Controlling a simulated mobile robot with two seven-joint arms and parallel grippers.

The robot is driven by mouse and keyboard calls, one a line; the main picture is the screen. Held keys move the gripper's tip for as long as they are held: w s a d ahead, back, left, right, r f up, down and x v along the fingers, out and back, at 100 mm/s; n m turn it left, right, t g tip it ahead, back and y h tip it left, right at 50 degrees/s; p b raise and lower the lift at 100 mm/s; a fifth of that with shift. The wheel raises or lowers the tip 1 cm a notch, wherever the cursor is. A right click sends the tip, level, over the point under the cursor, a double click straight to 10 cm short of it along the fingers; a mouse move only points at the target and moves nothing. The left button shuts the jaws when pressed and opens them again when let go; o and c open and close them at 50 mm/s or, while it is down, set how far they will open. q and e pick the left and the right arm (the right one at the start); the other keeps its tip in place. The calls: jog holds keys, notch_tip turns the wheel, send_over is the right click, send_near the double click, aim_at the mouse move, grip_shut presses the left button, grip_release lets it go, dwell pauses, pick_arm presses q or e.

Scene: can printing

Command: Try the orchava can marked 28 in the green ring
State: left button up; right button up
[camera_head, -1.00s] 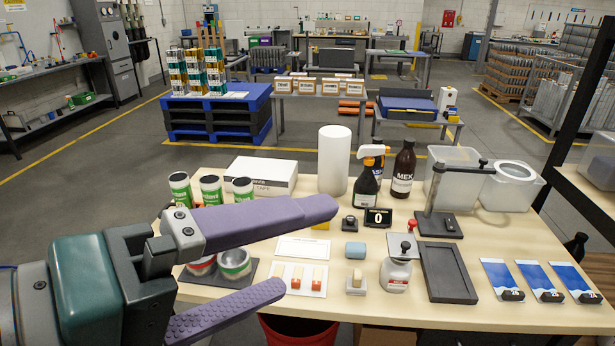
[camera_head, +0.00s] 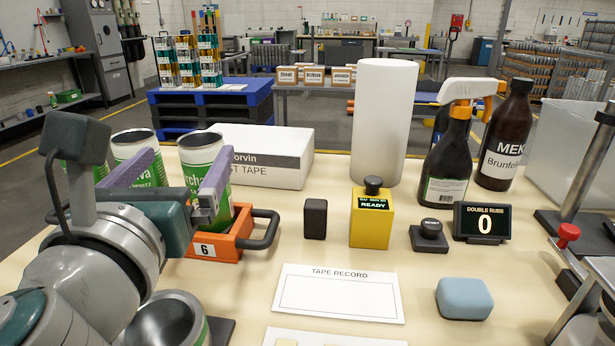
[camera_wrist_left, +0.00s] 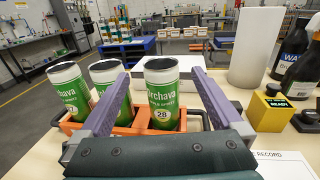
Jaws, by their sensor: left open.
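Three green-and-white Orchava cans stand in an orange carrier (camera_head: 205,247) marked 6. The can marked 28 (camera_wrist_left: 162,95) is the rightmost; it also shows in the head view (camera_head: 200,155). My left gripper (camera_head: 184,177) is open, with one purple finger on each side of this can; whether they touch it I cannot tell. In the wrist view the fingers (camera_wrist_left: 158,98) straddle it too. The middle can (camera_head: 136,150) is partly behind a finger. A metal ring with a green band (camera_head: 172,325) is cut off at the bottom left. My right gripper is out of view.
A yellow tester (camera_head: 371,215) reading READY and a small black block (camera_head: 315,219) stand right of the carrier. A tape box (camera_head: 262,155) and white roll (camera_head: 384,120) are behind. Bottles (camera_head: 505,130) stand back right. A TAPE RECORD card (camera_head: 340,293) lies in front.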

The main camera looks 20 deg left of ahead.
pick_arm(q)
notch_tip(320, 180, down, 6)
jog(key=b, duration=0.3)
jog(key=shift+s+d+f+b, duration=0.15)
jog(key=shift+f+b, duration=0.1)
jog(key=shift+b, duration=0.1)
jog(key=x, duration=0.5)
jog(key=p+x, duration=0.1)
jog(key=x, duration=0.1)
jog(key=shift+w+r, duration=0.35)
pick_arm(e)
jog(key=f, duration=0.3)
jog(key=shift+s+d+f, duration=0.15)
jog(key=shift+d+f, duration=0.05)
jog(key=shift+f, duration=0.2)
pick_arm(q)
jog(key=shift+c, duration=0.2)
jog(key=c, duration=1.3)
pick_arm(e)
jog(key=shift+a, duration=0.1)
pick_arm(q)
jog(key=shift+o, duration=0.2)
